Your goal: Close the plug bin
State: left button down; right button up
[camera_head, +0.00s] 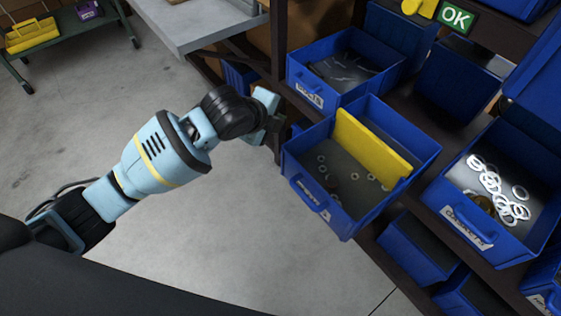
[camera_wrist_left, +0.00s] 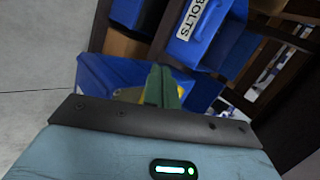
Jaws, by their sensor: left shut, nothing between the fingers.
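The middle blue bin (camera_head: 320,217) juts from the rack, open at the top, with a yellow divider (camera_head: 372,147) and several small ring-like parts inside. Its front label is too small to read, so I cannot tell whether it is the plug bin. My left gripper (camera_head: 279,140) is just left of this bin, near its far left corner; whether they touch is unclear. In the left wrist view its fingers (camera_wrist_left: 162,88) are shut together and empty, in front of a blue bin (camera_wrist_left: 110,72) with yellow behind the fingers. My right gripper is not in view.
A bin of dark parts (camera_head: 311,97) sits beyond the middle bin, and a bin labelled GASKETS (camera_head: 467,227) holds pale rings at right. A blue bin labelled BOLTS (camera_wrist_left: 192,18) shows in the wrist view. Left of the rack, the floor (camera_head: 225,245) is clear.

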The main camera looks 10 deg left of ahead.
pick_arm(q)
jog(key=s+a+r+m+t+h, duration=0.25)
jog(key=a+m+t, duration=0.35)
jog(key=t, duration=0.4)
jog(key=m+g+h, duration=0.5)
jog(key=m+h, duration=0.1)
jog(key=m, duration=0.9)
send_near(289, 155)
jog(key=shift+y, duration=0.25)
jog(key=p+x, duration=0.2)
jog(key=x, duration=0.4)
jog(key=shift+w+d+r, duration=0.1)
jog(key=shift+w+d, duration=0.1)
jog(key=shift+d, duration=0.2)
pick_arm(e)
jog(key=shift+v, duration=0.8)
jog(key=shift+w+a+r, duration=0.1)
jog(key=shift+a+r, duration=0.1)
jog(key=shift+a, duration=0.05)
pick_arm(q)
jog(key=shift+w, duration=0.1)
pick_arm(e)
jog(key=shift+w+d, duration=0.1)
